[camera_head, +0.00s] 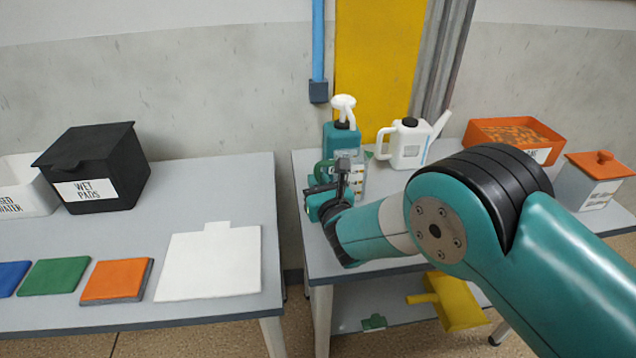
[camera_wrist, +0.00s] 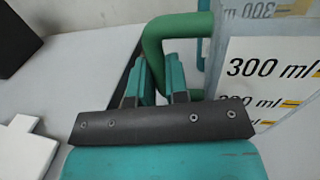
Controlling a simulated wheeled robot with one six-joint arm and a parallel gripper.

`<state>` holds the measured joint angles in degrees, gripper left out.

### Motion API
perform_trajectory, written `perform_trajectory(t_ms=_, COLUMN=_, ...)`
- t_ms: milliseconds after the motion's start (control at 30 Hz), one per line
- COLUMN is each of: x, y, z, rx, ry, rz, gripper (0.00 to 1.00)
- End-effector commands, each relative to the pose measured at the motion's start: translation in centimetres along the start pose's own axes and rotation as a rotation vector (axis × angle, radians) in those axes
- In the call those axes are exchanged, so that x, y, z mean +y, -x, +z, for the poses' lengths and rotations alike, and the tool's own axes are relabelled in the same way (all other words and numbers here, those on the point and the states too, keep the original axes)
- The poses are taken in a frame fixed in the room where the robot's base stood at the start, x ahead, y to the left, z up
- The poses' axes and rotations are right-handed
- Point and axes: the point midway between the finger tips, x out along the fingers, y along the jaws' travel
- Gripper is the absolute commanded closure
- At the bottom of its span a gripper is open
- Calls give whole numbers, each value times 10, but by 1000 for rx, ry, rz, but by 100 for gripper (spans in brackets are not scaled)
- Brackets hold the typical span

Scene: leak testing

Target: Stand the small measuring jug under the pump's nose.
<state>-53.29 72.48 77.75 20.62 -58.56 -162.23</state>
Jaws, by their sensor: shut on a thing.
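The small measuring jug (camera_wrist: 275,65) is clear with a green handle and black "300 ml" marks in the wrist view. My gripper (camera_wrist: 158,72) is shut on its green handle. In the head view, my gripper (camera_head: 328,186) partly hides the jug (camera_head: 358,183); only its marked side and some green show. The teal pump bottle (camera_head: 341,138) with a white pump head (camera_head: 343,104) stands just behind the jug. The jug looks upright, in front of the bottle. I cannot tell whether its base touches the table or whether it is under the nose.
A white jerrycan (camera_head: 408,148) stands right of the pump, then an orange bin (camera_head: 490,132) and a grey lidded box (camera_head: 590,185). The left table holds a black box (camera_head: 110,160), coloured pads and a white board (camera_head: 210,265). A gap separates the tables.

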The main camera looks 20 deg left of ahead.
Motion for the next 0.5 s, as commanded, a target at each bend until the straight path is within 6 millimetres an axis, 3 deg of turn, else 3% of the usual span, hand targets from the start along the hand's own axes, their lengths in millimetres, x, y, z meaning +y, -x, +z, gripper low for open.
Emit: perform_trajectory(t_ms=500, x=0, y=0, z=-8, rx=-1, ry=0, rz=0, gripper=100)
